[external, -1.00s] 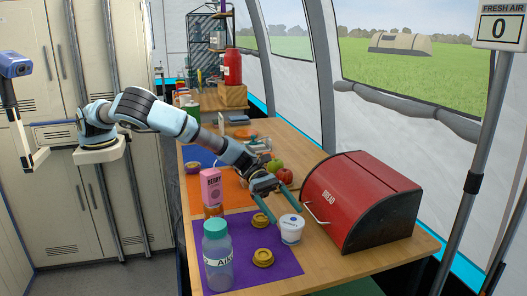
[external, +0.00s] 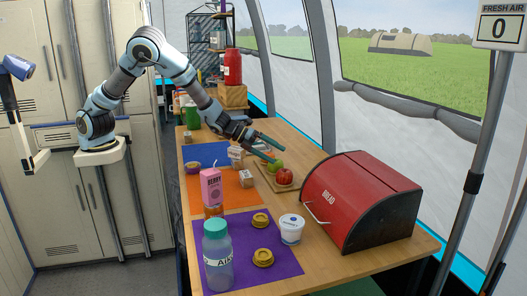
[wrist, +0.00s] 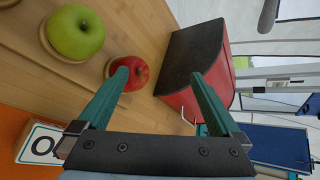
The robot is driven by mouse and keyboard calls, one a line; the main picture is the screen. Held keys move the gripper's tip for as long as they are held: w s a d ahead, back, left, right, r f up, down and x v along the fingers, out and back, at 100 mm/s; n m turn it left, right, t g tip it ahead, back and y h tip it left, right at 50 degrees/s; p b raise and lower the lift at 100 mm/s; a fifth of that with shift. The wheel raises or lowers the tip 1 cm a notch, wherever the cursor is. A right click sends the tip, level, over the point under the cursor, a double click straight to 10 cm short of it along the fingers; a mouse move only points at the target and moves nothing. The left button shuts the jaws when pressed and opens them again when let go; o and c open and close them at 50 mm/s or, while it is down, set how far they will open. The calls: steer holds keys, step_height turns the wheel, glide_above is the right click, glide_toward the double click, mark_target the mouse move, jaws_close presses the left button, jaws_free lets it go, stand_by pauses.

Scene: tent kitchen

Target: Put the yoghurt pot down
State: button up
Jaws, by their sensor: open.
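The yoghurt pot (external: 291,229) is white with a blue label and stands upright on the wooden table. It sits at the right edge of the purple mat (external: 238,280), in front of the red bread bin; I cannot tell whether it touches the mat. My gripper (external: 275,147) is open and empty, well behind the pot and raised above the table near the apples. In the wrist view my gripper (wrist: 160,85) shows two green fingers spread apart with nothing between them. The pot does not show in the wrist view.
A red bread bin (external: 362,200) stands right of the pot. A red apple (external: 285,176) and a green apple (wrist: 76,32) lie on a board below my gripper. A pink berry carton (external: 211,187), a clear bottle (external: 218,265) and two yellow-brown lids stand nearby.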

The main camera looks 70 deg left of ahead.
steer(key=s+a+n+g+y, duration=0.1)
steer(key=s+a+n+y, duration=0.15)
steer(key=a+n, duration=0.3)
steer(key=s+a+n+g+y, duration=0.1)
steer(key=s+a+n, duration=0.3)
steer(key=a+n, duration=0.15)
steer(key=s+a+r+n+g, duration=0.1)
steer(key=s+a+n+g, duration=0.2)
steer(key=s+n, duration=0.5)
steer(key=s+a+r+n+g+y, duration=0.1)
steer(key=s+a+n+g, duration=0.3)
steer(key=s, duration=1.5)
steer(key=n, duration=0.4)
steer(key=shift+g, duration=0.3)
steer(key=shift+s, duration=0.1)
step_height(320, 180, up, 7)
steer(key=p, duration=0.7)
steer(key=shift+f, duration=0.1)
